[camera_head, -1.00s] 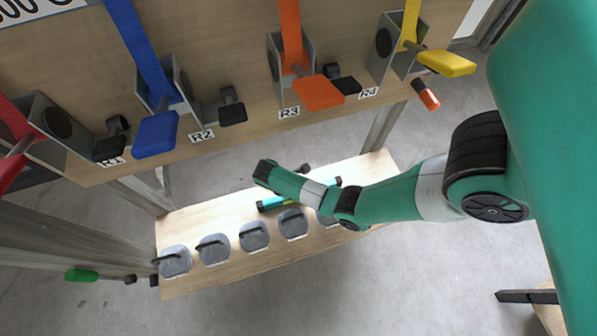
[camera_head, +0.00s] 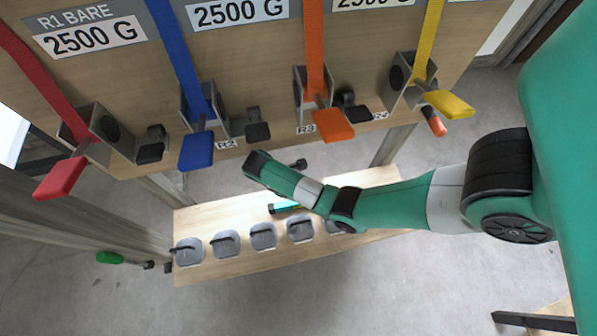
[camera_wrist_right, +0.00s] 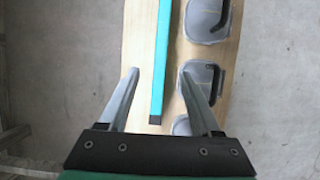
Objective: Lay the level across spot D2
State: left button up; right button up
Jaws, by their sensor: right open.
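The level is a teal bar (camera_head: 285,208) lying on the low wooden bench, partly hidden by my right arm in the head view. In the right wrist view the level (camera_wrist_right: 161,58) runs lengthwise between the fingers. My right gripper (camera_wrist_right: 162,76) is open and empty above the bench, its fingers either side of the level in the picture. I cannot tell the remaining height. In the head view my right arm covers part of the bench, and the gripper is not clearly visible. My left gripper is not in view. No D2 mark is readable.
Several grey weights with black handles, such as one (camera_head: 226,243), line the front of the bench (camera_head: 215,214). Above stands a wooden panel (camera_head: 255,60) with red, blue, orange and yellow straps and projecting levers. A green-handled tool (camera_head: 110,257) is at the left.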

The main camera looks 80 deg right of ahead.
jog(key=shift+s+a+f+b, duration=0.1)
jog(key=shift+s+f+b, duration=0.1)
jog(key=shift+f+b, duration=0.8)
jog(key=shift+s+r, duration=0.1)
jog(key=b+x, duration=0.3)
jog(key=x, duration=0.3)
jog(key=shift+b, duration=0.4)
jog(key=x, duration=0.5)
jog(key=shift+s+d, duration=0.15)
jog(key=shift+d, duration=0.05)
jog(key=shift+c, duration=0.3)
grip_shut()
